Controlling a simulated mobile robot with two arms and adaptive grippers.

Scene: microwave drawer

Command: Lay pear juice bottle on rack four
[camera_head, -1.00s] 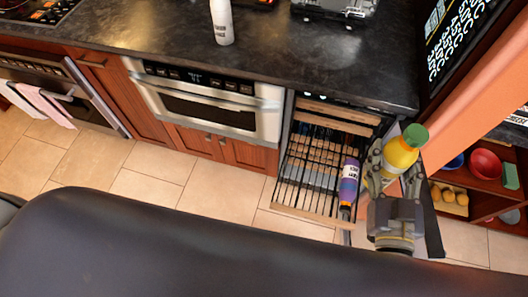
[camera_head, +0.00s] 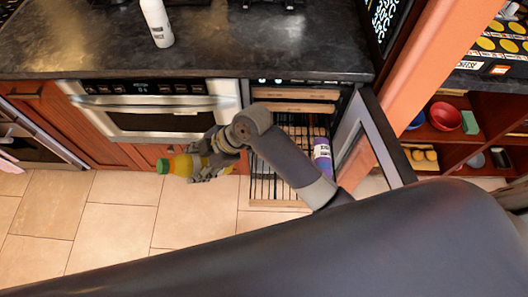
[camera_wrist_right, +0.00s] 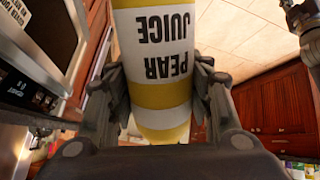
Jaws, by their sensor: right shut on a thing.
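The pear juice bottle (camera_head: 184,164) is yellow with a green cap. My right gripper (camera_head: 205,166) is shut on it and holds it in front of the microwave drawer, left of the pulled-out rack, cap pointing left. In the right wrist view the bottle (camera_wrist_right: 158,50) stands between the fingers of the gripper (camera_wrist_right: 160,100), its PEAR JUICE label upside down. The pulled-out wire rack (camera_head: 262,190) has a wooden front and is partly hidden by my right arm. A purple-labelled bottle (camera_head: 322,156) lies at its right side.
Another wooden-fronted rack (camera_head: 295,94) sits above, inside the cooler. The cooler's open door (camera_head: 365,130) stands to the right. A white bottle (camera_head: 157,22) stands on the dark counter (camera_head: 210,50). The floor in front of the microwave (camera_head: 150,118) is clear.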

